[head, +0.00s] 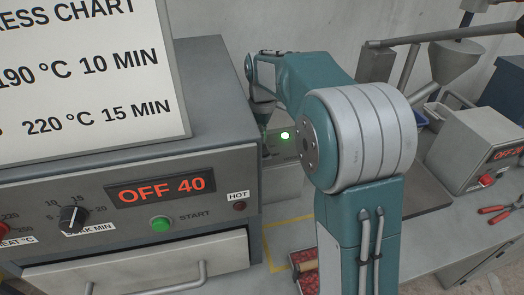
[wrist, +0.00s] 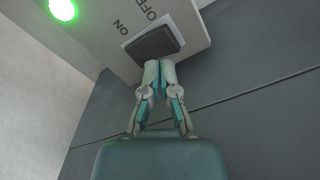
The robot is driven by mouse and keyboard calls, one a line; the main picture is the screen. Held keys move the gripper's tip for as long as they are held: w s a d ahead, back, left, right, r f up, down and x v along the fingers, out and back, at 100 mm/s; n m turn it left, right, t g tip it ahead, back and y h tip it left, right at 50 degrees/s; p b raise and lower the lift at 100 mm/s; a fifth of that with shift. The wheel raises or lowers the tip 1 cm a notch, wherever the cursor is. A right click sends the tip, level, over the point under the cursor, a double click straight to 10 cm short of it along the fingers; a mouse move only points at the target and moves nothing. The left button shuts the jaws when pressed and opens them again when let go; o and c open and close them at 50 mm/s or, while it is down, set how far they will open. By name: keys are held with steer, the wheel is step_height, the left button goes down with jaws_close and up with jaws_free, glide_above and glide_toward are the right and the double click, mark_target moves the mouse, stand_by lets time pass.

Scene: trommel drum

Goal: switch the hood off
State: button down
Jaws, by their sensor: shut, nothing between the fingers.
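The hood's switch plate (wrist: 190,22) is a light grey panel with ON and OFF printed on it, seen tilted in the wrist view. A dark rocker switch (wrist: 153,42) sits beside the labels. A round green lamp (wrist: 62,10) on the panel is lit; a lit green lamp also shows in the head view (head: 285,135). My gripper (wrist: 160,66) is shut and empty, its fingertips right at the rocker's lower edge; I cannot tell if they touch. In the head view my arm hides most of the panel, and the fingertips cannot be made out.
A grey oven (head: 225,150) with a display reading OFF 40 stands at left, below a press chart (head: 75,75). At right are a grey unit (head: 470,145) with a red display, a funnel (head: 455,60) and red-handled pliers (head: 500,213) on the bench.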

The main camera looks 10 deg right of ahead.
steer(key=shift+f, duration=1.9)
stand_by(1.0)
steer(key=shift+r, duration=3.55)
